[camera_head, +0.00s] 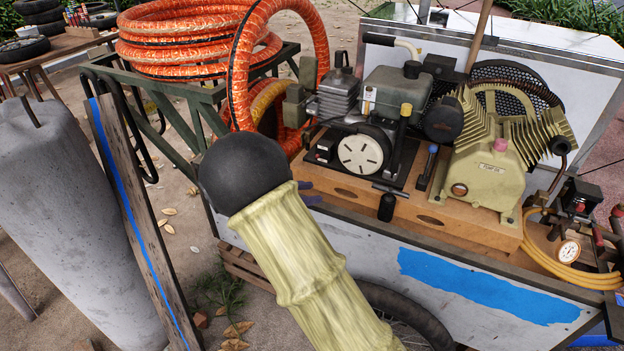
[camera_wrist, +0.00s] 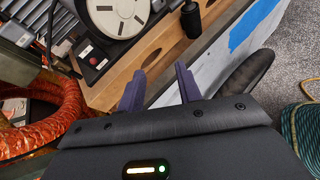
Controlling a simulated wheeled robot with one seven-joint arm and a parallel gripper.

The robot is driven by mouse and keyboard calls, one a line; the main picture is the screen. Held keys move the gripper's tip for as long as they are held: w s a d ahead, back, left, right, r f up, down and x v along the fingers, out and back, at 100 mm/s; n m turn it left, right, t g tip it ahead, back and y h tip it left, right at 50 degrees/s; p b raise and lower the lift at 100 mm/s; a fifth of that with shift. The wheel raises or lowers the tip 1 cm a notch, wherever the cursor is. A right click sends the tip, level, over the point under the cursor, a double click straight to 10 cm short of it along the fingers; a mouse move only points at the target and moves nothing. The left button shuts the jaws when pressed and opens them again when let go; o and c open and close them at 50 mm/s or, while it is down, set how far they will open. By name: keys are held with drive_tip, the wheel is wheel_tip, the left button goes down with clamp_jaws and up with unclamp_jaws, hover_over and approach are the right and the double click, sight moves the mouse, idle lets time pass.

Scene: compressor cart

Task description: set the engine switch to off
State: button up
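The engine (camera_head: 395,92) sits on the cart with a white slotted round cover (camera_head: 360,155) on its front. In the wrist view the cover (camera_wrist: 120,14) is at the top, cut by the frame edge. Left of and below it is a small black box (camera_wrist: 91,58) with a pale label and a small red part, possibly the engine switch; its setting is too small to read. My gripper (camera_wrist: 160,70) is open and empty, its two dark purple fingers apart in front of the wooden base. In the head view my arm hides most of the gripper; bits of finger (camera_head: 308,191) show below the engine's left side.
A wooden base (camera_head: 455,222) carries the engine and a beige compressor pump (camera_head: 487,175). A black knob (camera_head: 386,207) on a T-bar juts out in front. Orange hose (camera_head: 195,45) coils at the left, near a grey cylinder (camera_head: 75,215) and an upright plank (camera_head: 135,215).

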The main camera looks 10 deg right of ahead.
drive_tip(key=w+a+f+n+t+h+b, duration=0.2)
drive_tip(key=w+a+n+t, duration=0.3)
drive_tip(key=a, duration=0.4)
drive_tip(key=shift+w+a+t+b, duration=0.2)
drive_tip(key=shift+a+t+b, duration=0.2)
drive_tip(key=shift+b, duration=0.3)
drive_tip(key=b+x, duration=0.1)
drive_tip(key=x, duration=1.6)
drive_tip(key=shift+w+d+b, duration=0.15)
drive_tip(key=shift+b, duration=0.25)
clamp_jaws()
drive_tip(key=shift+f, duration=0.1)
